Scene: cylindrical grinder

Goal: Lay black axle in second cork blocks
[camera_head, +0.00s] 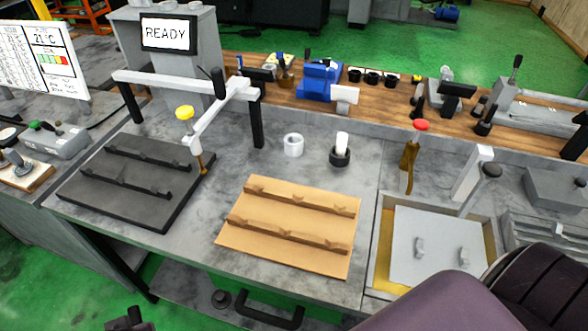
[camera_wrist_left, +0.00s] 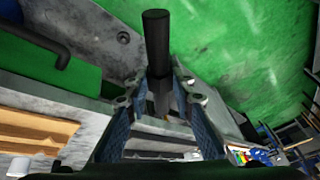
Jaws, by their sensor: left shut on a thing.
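The tan cork board (camera_head: 231,243) lies flat on the grey bench in the middle of the head view. It carries two parallel rails of notched cork blocks, a back one (camera_head: 300,199) and a front one (camera_head: 290,232); their notches look empty. Part of the cork also shows at the left of the left wrist view (camera_wrist_left: 30,130). My left gripper (camera_wrist_left: 160,92) is shut on the black axle (camera_wrist_left: 157,42), whose thick end sticks out beyond the fingers. In the head view a dark piece (camera_head: 128,320) at the bottom edge, left of the cork board, looks like this gripper, mostly cut off. My right gripper is out of view.
A dark plate (camera_head: 75,192) with two notched rails lies left of the cork, beside a white gantry (camera_head: 185,84) with a yellow knob. A white ring (camera_head: 293,145) and a dark cup (camera_head: 340,157) stand behind the cork. A tray (camera_head: 388,228) is at right. A handle (camera_head: 268,310) juts below the bench's front edge.

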